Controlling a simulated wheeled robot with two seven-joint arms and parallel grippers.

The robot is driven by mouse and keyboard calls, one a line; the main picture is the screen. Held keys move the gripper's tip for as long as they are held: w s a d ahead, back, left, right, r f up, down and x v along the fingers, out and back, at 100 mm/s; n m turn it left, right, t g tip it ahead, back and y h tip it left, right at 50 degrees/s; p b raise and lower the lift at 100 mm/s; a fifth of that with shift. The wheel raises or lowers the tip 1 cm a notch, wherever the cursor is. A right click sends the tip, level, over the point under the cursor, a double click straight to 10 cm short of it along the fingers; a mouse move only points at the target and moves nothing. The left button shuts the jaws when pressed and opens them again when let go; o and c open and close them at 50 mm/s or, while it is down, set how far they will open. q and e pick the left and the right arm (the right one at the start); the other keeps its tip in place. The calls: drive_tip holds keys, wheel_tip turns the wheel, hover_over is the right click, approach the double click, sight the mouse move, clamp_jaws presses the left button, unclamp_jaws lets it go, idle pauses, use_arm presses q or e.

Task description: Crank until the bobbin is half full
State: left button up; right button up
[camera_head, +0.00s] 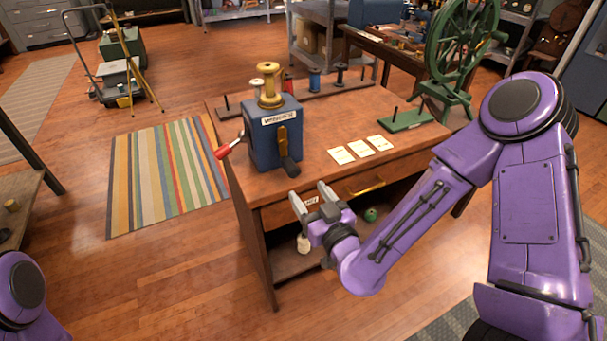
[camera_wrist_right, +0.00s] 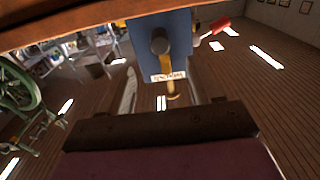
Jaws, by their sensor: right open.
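A blue winder box (camera_head: 262,146) with a white label stands on the wooden table, near its left end. A brass-coloured bobbin (camera_head: 269,88) stands upright on top; I cannot tell how much thread it bears. A crank with a red handle (camera_head: 222,152) sticks out at the box's left side. A brass arm with a dark knob (camera_head: 291,167) is on its front. My right gripper (camera_head: 310,196) is open and empty, in front of the table edge, below and right of the knob. The right wrist view shows the box (camera_wrist_right: 180,35) and knob (camera_wrist_right: 159,41) beyond the fingers. My left gripper is out of view.

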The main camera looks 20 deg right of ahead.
sight(294, 174)
drive_tip(key=shift+w+a+f+b, duration=0.1)
drive_tip(key=shift+w+f+b, duration=0.15)
drive_tip(key=shift+w+b, duration=1.15)
drive_tip(key=shift+w+f+b, duration=0.2)
drive_tip(key=shift+w+b, duration=0.3)
drive_tip(key=shift+b, duration=1.7)
drive_tip(key=w, duration=0.6)
drive_tip(key=shift+w+a+r, duration=0.1)
drive_tip(key=shift+w+r, duration=0.15)
drive_tip(key=shift+w, duration=0.05)
drive_tip(key=shift+w+p, duration=0.1)
drive_tip(key=shift+p, duration=0.25)
drive_tip(key=c, duration=0.9)
drive_tip(key=shift+c, duration=0.8)
